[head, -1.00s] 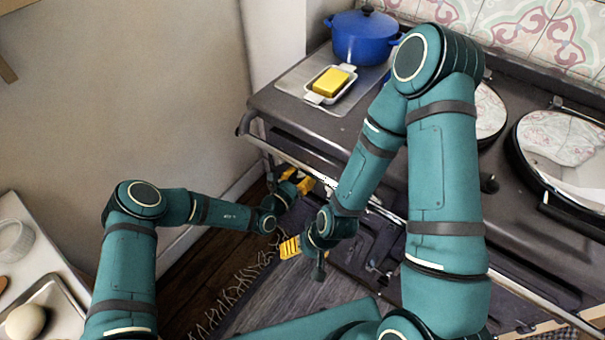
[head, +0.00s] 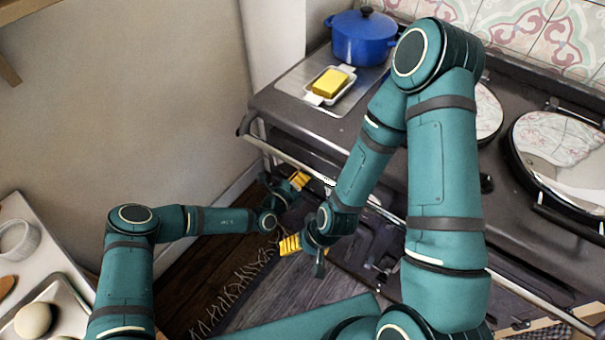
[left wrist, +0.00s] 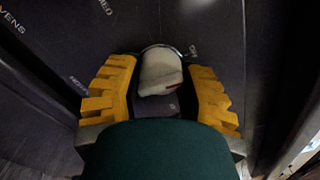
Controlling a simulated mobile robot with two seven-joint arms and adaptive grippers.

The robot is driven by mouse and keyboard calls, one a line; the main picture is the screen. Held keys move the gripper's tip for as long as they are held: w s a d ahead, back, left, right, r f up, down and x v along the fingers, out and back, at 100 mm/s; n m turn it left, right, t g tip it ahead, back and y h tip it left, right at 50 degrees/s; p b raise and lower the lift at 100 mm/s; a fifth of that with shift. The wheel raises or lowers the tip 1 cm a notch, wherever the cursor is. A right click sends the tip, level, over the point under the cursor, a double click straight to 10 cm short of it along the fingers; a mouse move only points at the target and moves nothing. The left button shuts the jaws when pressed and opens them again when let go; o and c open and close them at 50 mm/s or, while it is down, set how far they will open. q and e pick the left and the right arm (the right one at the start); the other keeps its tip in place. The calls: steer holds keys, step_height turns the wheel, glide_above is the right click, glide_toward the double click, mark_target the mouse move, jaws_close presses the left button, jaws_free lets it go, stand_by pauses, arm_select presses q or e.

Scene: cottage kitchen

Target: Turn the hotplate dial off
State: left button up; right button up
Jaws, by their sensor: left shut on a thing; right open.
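In the left wrist view a pale, rounded dial (left wrist: 160,72) with a small red mark stands out from a dark panel, with a thin metal rim behind it. My left gripper (left wrist: 161,82) has its yellow fingers on either side of the dial and is shut on it. In the head view my left gripper (head: 299,180) is low at the stove front, below the rail, and the dial is hidden there. My right gripper (head: 289,245) is open and empty, nearer to me, in front of the stove.
The dark stove (head: 290,112) carries a blue pot (head: 362,40), a butter dish (head: 325,98) with yellow butter (head: 330,82), and round shiny lids (head: 560,140). A metal rail (head: 290,158) runs along its front. A pale counter (head: 40,215) stands at the left. Wooden floor lies between.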

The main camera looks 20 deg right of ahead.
arm_select(q)
steer(key=shift+n, duration=0.4)
steer(key=o, duration=1.2)
steer(key=v, duration=1.2)
steer(key=shift+s, duration=0.1)
